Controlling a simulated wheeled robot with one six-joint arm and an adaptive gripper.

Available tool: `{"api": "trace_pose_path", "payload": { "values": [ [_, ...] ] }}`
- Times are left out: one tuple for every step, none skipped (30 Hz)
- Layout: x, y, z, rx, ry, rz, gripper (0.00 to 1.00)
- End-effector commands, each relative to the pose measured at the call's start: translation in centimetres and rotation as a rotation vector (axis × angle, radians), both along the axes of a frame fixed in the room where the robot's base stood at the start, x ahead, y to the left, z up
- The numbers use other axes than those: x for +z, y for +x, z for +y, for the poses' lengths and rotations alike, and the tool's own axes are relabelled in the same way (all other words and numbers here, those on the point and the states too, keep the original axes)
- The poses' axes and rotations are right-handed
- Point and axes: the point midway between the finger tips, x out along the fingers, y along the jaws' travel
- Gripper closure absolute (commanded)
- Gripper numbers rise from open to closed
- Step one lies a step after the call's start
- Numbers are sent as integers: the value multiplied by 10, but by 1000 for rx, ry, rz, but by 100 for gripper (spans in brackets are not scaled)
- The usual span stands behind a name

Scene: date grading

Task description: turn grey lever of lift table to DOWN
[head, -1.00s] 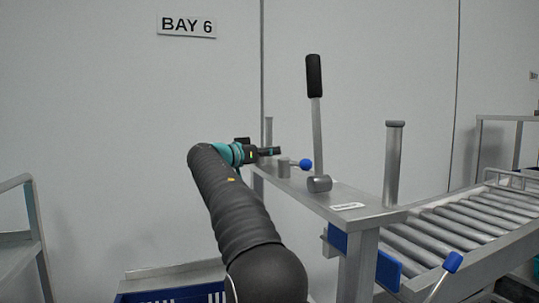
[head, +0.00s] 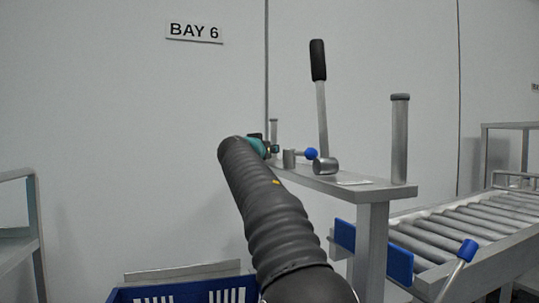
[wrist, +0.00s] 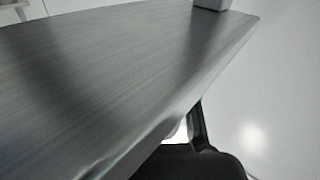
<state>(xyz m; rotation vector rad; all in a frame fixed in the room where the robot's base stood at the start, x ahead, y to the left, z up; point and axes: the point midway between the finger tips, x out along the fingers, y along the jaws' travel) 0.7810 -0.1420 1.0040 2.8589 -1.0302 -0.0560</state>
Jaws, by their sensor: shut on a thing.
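The tall lever has a grey shaft (head: 322,115), a black grip and a round grey hub (head: 325,166). It stands nearly upright on the metal top plate (head: 350,183). Left of it, a short lever with a blue ball knob (head: 311,154) points right from a small grey hub (head: 289,158). My gripper (head: 274,150) is at the plate's left end, mostly hidden behind my arm. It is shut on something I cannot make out. The wrist view shows a brushed metal surface (wrist: 110,70) close up, and a dark finger part (wrist: 195,160) beside its edge. I see no DOWN marking.
A grey post (head: 399,140) stands at the plate's right end, and a thinner one (head: 274,130) behind the left end. A roller conveyor (head: 450,232) runs at right. A blue crate (head: 150,294) is at the lower left, and a wall is behind.

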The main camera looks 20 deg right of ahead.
Motion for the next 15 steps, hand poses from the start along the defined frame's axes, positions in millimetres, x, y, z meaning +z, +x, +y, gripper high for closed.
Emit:
{"api": "trace_pose_path", "payload": {
  "values": [
    [1,0,0,4,-1,-1,100],
    [1,0,0,5,-1,-1,100],
    [1,0,0,6,-1,-1,100],
    [1,0,0,6,-1,-1,100],
    [1,0,1,6,-1,-1,100],
    [1,0,1,6,-1,-1,100],
    [1,0,1,6,-1,-1,100],
    [1,0,1,6,-1,-1,100],
    [1,0,1,6,-1,-1,100],
    [1,0,1,6,-1,-1,100],
    [1,0,1,6,-1,-1,100],
    [1,0,1,6,-1,-1,65],
    [1,0,1,6,-1,-1,57],
    [1,0,1,6,-1,-1,50],
    [1,0,1,6,-1,-1,47]
  ]
}}
